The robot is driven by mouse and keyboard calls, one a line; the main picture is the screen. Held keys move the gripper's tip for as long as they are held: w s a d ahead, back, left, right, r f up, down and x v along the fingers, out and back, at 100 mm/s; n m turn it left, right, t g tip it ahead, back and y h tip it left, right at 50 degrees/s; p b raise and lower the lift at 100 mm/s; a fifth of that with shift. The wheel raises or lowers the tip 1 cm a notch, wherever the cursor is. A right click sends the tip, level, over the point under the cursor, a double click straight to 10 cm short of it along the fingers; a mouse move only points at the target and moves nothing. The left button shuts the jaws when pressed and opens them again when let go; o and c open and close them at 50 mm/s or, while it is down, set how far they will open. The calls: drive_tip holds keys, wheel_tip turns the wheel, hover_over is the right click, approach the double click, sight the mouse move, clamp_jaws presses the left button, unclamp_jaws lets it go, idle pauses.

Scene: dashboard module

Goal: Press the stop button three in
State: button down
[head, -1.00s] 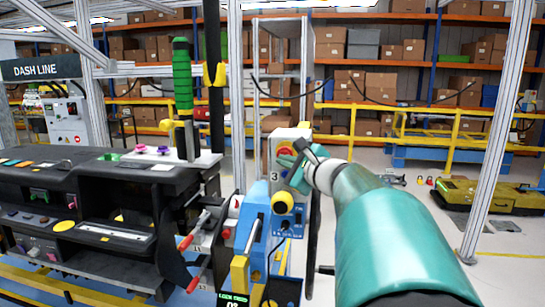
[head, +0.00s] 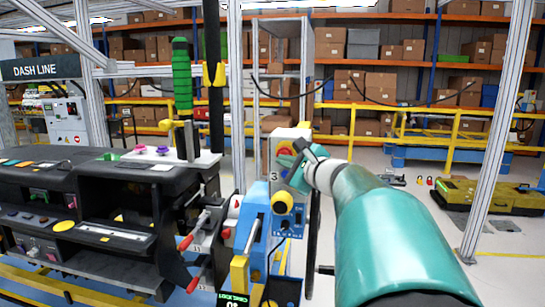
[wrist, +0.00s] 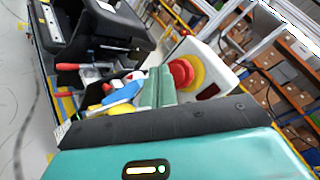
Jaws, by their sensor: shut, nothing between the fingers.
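The red stop button (head: 285,148) with its yellow collar sits on the upper front of a pale control box marked 3. My gripper (head: 292,165) is in front of that box and partly covers the button area. In the wrist view the red button (wrist: 181,72) and yellow ring show just right of my shut teal fingers (wrist: 158,86). The fingers hold nothing. I cannot tell whether they touch the button.
Red-handled clamps (head: 187,242) and the black dashboard module (head: 115,215) stand to the left. A small green-lettered display (head: 233,299) is below.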

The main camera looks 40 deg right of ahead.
drive_tip(key=shift+w+d, duration=0.1)
drive_tip(key=shift+d, duration=0.05)
drive_tip(key=shift+w+d, duration=0.15)
drive_tip(key=shift+d, duration=0.05)
drive_tip(key=shift+w+d, duration=0.25)
drive_tip(key=shift+d, duration=0.05)
idle(0.9)
drive_tip(key=shift+s+a, duration=0.5)
drive_tip(key=shift+a, duration=0.15)
drive_tip(key=s+a, duration=0.1)
drive_tip(key=a, duration=0.1)
drive_tip(key=s+a, duration=0.2)
idle(0.6)
idle(0.6)
